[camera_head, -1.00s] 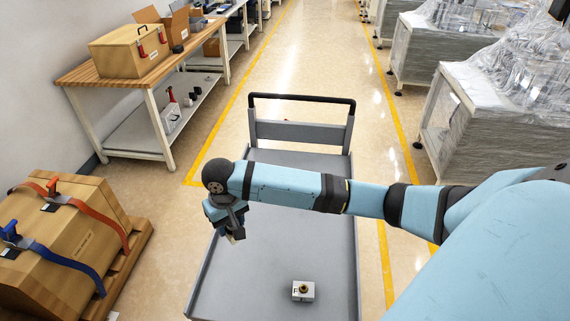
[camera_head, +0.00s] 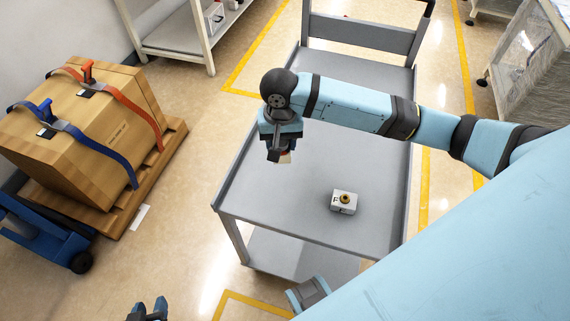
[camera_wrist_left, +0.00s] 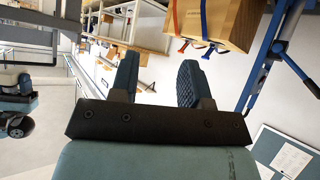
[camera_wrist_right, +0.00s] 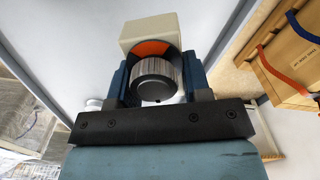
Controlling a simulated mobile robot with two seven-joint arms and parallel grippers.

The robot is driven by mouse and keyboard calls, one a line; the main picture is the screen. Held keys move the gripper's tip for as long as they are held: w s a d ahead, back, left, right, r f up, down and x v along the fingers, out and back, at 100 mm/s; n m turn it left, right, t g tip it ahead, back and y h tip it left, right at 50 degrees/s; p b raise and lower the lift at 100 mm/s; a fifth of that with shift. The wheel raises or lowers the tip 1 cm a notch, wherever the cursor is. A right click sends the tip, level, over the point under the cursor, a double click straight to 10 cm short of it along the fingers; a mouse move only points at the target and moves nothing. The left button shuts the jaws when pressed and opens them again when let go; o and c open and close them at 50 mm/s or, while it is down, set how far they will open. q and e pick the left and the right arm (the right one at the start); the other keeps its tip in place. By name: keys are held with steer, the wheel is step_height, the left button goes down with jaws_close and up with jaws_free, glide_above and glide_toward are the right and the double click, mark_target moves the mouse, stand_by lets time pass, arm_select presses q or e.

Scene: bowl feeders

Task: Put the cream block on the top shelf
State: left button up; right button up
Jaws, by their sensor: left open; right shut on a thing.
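My right gripper (camera_head: 280,152) is above the left side of the grey cart's top shelf (camera_head: 310,185). In the right wrist view, the right gripper (camera_wrist_right: 160,85) is shut on the ribbed metal knob (camera_wrist_right: 157,78) of the cream block (camera_wrist_right: 150,30), which has an orange patch beside the knob. In the head view only a small pale part of the block (camera_head: 286,158) shows below the fingers; I cannot tell whether it touches the shelf. My left gripper (camera_head: 148,311) is open and empty at the bottom edge; it also shows in the left wrist view (camera_wrist_left: 158,78).
A white block with a brass knob (camera_head: 344,203) sits on the cart's top shelf, right of my right gripper. A lower shelf (camera_head: 290,256) is beneath. Much of the top shelf is clear.

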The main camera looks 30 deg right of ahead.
steer(key=b, duration=0.1)
glide_above(281, 178)
step_height(281, 178, down, 8)
steer(key=shift+f, duration=0.1)
step_height(281, 178, down, 4)
steer(key=shift+f+b, duration=0.15)
steer(key=shift+b, duration=0.35)
steer(key=shift+f, duration=0.35)
arm_select(q)
steer(key=shift+w+d+f, duration=0.15)
steer(key=shift+w, duration=0.05)
